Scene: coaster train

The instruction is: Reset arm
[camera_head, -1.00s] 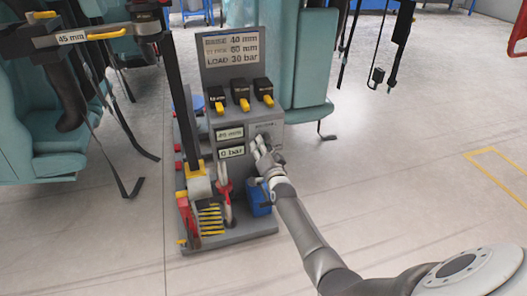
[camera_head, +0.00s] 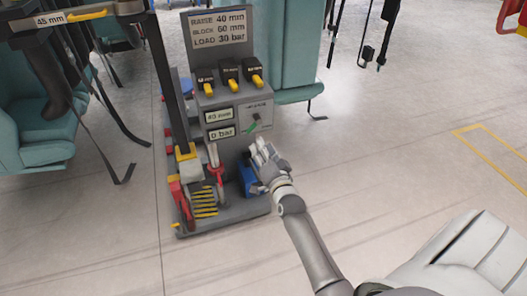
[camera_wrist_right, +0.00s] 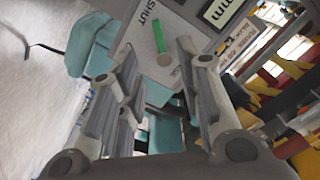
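A grey control stand (camera_head: 232,100) has a green lever (camera_head: 251,127) on its front panel, tilted. The lever shows in the wrist view (camera_wrist_right: 158,36) beside the word SHUT, beyond the fingertips. My right gripper (camera_head: 260,150) is just below and right of the lever, apart from it. In the wrist view its fingers (camera_wrist_right: 157,60) are spread with nothing between them. The upper display (camera_head: 218,115) appears to read 40 mm and the lower one (camera_head: 222,132) 0 bar. My left gripper is not in view.
Three black switches with yellow levers (camera_head: 229,75) sit above the displays. A blue container (camera_head: 246,181) stands on the stand's base near my right wrist. Teal seats (camera_head: 30,130) are at the left. The floor (camera_head: 390,150) to the right is clear.

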